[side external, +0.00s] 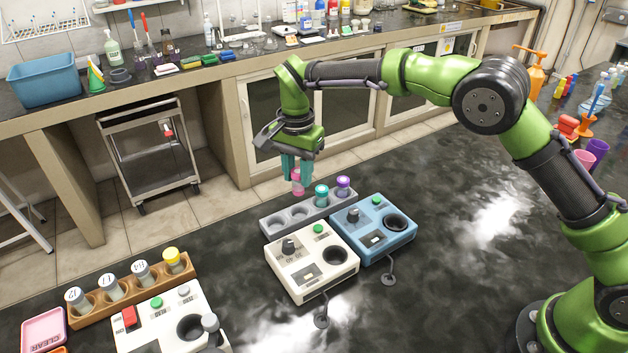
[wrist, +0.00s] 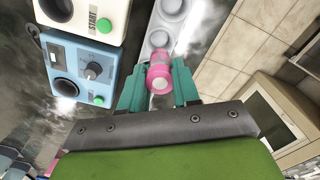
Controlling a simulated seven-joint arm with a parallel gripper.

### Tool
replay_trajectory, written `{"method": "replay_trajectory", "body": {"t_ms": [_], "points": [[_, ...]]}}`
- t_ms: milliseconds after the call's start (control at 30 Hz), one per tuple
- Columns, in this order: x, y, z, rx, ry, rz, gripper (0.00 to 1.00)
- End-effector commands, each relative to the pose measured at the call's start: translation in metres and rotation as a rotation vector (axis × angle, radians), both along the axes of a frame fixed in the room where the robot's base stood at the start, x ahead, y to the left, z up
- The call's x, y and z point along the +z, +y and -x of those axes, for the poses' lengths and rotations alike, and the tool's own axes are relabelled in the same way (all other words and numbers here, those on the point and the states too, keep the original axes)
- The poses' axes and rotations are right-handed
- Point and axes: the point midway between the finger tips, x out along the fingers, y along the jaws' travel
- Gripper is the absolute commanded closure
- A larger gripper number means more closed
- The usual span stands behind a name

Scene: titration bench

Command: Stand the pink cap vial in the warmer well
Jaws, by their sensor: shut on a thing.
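The pink cap vial (side external: 298,187) is upright between the teal fingers of my gripper (side external: 297,169), which is shut on it. It appears just above the grey rack (side external: 268,231). In the wrist view its pink top (wrist: 158,78) sits between the fingertips, with the rack (wrist: 151,48) beyond. Two units with dark round wells stand in front of the rack: a white unit (side external: 285,266) with its well (side external: 335,255), and a blue unit (side external: 370,213) with its well (side external: 396,222). Both wells look empty. I cannot read which unit is the warmer.
A teal-capped vial (side external: 321,194) and a purple-capped vial (side external: 343,186) stand in the rack, right of two empty holes. A wooden rack of vials (side external: 185,264) and another white unit (side external: 160,334) are at lower left. The bench right of the blue unit is clear.

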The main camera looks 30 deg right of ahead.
Motion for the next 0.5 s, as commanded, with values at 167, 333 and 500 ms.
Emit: {"method": "replay_trajectory", "body": {"t_ms": [167, 333, 500], "points": [[0.016, 0.012, 0.006, 0.022, -0.021, -0.012, 0.88], [0.040, 0.028, 0.050, 0.082, -0.022, -0.022, 0.88], [0.042, 0.030, 0.101, 0.133, -0.015, -0.019, 0.88]]}}
